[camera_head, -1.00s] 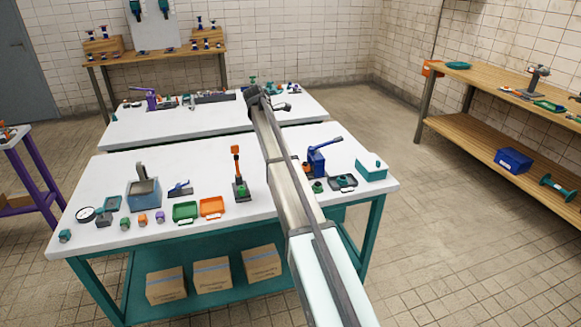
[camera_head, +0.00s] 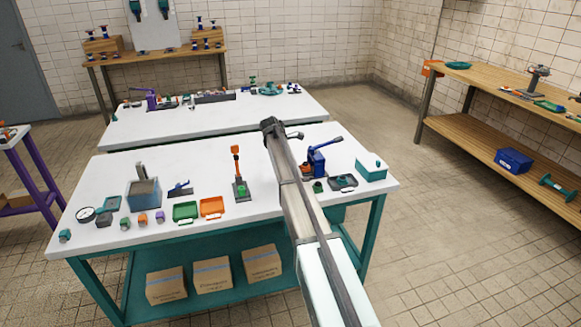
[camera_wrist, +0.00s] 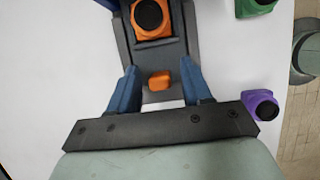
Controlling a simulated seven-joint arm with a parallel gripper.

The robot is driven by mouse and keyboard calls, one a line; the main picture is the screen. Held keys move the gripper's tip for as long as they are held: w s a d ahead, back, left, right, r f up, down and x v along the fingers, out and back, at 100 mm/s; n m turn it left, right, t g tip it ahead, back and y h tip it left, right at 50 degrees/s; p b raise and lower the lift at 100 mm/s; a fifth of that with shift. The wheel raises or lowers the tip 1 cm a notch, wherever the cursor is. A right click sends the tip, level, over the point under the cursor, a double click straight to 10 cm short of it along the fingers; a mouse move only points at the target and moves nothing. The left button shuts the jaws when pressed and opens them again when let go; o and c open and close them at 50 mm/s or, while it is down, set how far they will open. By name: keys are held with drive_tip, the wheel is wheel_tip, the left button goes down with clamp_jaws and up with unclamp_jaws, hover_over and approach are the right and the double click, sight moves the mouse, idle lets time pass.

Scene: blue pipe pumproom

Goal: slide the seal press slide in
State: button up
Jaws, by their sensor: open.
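The dark grey seal press slide (camera_wrist: 149,60) fills the upper middle of the wrist view. An orange block with a black round face (camera_wrist: 153,16) sits in its square recess, and a small orange knob (camera_wrist: 159,80) stands at its near end. My gripper (camera_wrist: 159,72) is open, with one blue finger on each side of the knob and visible gaps between. A blue part shows at the top left edge of the wrist view, mostly cut off. In the head view a blue press with a lever (camera_head: 317,161) stands right of my arm. My fingers cannot be made out there.
A purple block (camera_wrist: 260,105) lies right of my gripper in the wrist view, with a green block (camera_wrist: 256,6) above it. In the head view an orange-topped lever device (camera_head: 238,170), an orange tray (camera_head: 212,207) and a teal box (camera_head: 371,167) stand on the white bench.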

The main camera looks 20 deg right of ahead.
drive_tip(key=shift+c, duration=0.5)
clamp_jaws()
